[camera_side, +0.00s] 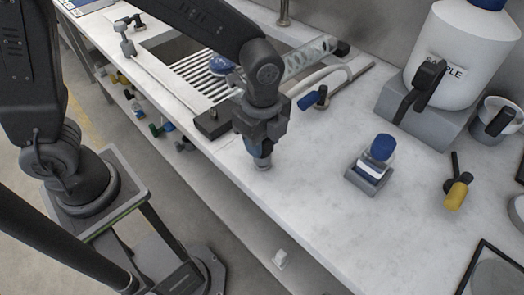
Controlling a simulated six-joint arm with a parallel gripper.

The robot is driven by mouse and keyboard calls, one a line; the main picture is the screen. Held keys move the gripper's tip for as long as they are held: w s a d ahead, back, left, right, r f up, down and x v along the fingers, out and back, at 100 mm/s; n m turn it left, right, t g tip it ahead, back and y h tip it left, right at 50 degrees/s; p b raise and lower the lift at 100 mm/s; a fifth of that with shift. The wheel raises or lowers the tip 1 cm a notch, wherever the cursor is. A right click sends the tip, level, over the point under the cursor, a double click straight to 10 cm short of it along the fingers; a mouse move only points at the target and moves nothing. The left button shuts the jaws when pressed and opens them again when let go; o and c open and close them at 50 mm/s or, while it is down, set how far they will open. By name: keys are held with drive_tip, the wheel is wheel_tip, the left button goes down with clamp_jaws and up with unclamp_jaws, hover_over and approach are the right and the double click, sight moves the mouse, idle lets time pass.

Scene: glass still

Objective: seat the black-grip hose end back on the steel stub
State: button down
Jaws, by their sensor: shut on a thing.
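My gripper (262,152) points down over the front part of the white bench, left of the blue-capped bottle. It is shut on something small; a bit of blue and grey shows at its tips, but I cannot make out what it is. A pale hose (328,72) curves on the bench behind the gripper, beside a clear glass tube (308,60) with a black end. A small fitting with a blue lever (307,101) stands near the hose. I cannot clearly pick out the black-grip hose end or the steel stub.
A blue-capped bottle (383,148) sits in a grey holder. A large white "SAMPLE" jug (462,50) stands on a grey block. A sink with a rack (200,72) is behind left. The front middle bench is clear.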

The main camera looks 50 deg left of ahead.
drive_tip(key=shift+f, duration=0.35)
idle(0.3)
drive_tip(key=c, duration=0.6)
unclamp_jaws()
wheel_tip(320, 180, up, 14)
idle(0.3)
drive_tip(key=shift+f, duration=0.1)
